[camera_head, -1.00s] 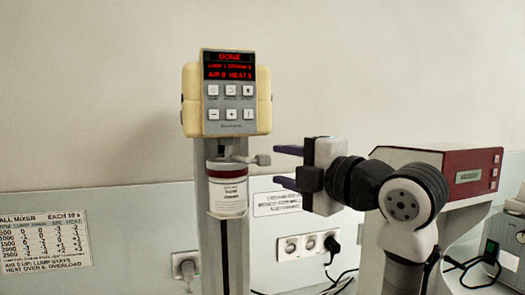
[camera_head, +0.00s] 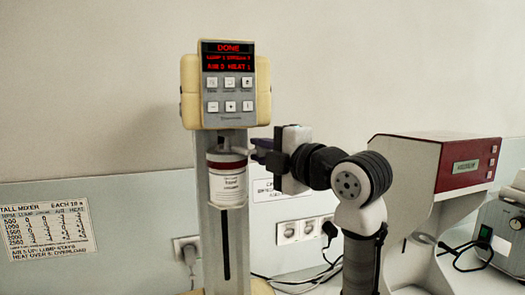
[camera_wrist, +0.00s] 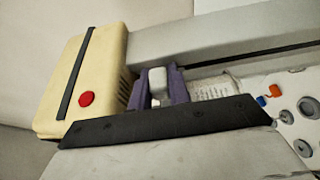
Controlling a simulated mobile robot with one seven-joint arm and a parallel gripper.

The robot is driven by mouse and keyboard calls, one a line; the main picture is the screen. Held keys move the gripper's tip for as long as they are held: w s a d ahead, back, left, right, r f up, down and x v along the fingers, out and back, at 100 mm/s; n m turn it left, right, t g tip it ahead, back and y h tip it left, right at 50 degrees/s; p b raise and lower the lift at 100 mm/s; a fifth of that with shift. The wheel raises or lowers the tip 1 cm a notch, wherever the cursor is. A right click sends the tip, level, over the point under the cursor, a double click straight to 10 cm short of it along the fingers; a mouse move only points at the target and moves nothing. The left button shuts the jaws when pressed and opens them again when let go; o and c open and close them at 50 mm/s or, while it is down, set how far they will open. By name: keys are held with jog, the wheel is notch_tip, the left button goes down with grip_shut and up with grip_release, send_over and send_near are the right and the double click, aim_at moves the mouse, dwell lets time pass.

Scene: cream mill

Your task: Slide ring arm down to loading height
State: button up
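The mixer stands upright, with a cream head (camera_head: 190,92) and keypad on top of a grey slotted column (camera_head: 213,240). A white jar (camera_head: 228,187) with dark red bands sits against the column below the head, and the ring arm around its top is mostly hidden. The ring arm's grey knob (camera_head: 262,144) sticks out to the right; in the wrist view the pale knob (camera_wrist: 157,79) sits between my purple fingers. My gripper (camera_head: 267,152) comes from the right. Its fingers are close on both sides of the knob and look shut on it; exact contact is hard to see.
The column's slot runs clear below the jar. A wall sign (camera_head: 45,230) is at left. Sockets with plugs (camera_head: 298,231) and cables are behind. A red and white machine (camera_head: 465,165) and a grey device (camera_head: 505,225) stand at right.

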grip_shut()
jog(key=shift+f, duration=0.1)
notch_tip(320, 180, down, 2)
jog(key=b, duration=0.2)
jog(key=shift+f+b, duration=0.15)
jog(key=shift+b, duration=0.2)
jog(key=o, duration=0.7)
grip_release()
jog(key=shift+o, duration=0.2)
